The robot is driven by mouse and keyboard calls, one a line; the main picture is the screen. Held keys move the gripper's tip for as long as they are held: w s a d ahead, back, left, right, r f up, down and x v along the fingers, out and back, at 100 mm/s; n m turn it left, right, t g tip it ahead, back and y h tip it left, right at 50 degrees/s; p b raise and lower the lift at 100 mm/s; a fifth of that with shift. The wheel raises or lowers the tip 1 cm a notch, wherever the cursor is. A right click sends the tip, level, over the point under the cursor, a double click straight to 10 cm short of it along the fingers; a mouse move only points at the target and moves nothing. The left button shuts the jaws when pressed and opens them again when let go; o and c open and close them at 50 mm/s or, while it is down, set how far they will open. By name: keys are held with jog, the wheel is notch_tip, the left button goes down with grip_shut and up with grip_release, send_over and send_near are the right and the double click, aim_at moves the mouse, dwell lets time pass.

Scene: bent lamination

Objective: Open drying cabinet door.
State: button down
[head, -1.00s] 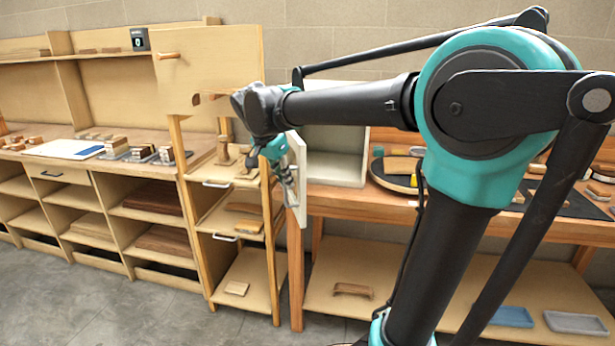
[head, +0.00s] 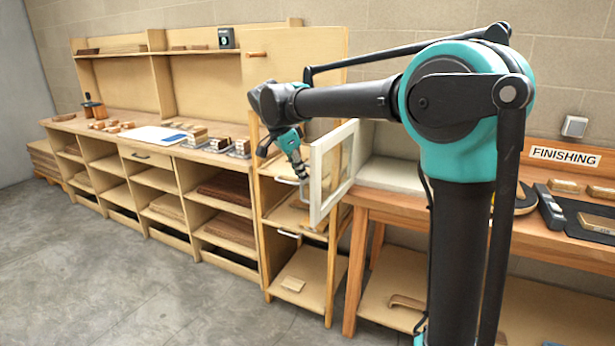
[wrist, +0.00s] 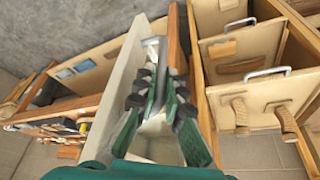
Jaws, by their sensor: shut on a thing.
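The drying cabinet (head: 396,176) is a pale box on the wooden bench in the head view, partly hidden by my arm. Its door (head: 318,187), a white frame around a clear pane, stands swung out from it toward the left. My gripper (head: 304,176) is at the door's free left edge. In the wrist view the door (wrist: 112,105) shows as a pale slab beside my gripper (wrist: 154,75). The fingers are shut on a silver door handle (wrist: 155,46), which they mostly hide.
A narrow wooden rack (head: 257,225) with handled shelves stands close left of the open door. A long shelf unit (head: 130,185) runs farther left. The bench (head: 372,208) continues right under a FINISHING sign (head: 565,156). Grey floor (head: 130,280) is clear in front.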

dwell(0.3)
jog(key=c, duration=1.6)
grip_release()
jog(key=v, duration=1.2)
jog(key=shift+d, duration=0.1)
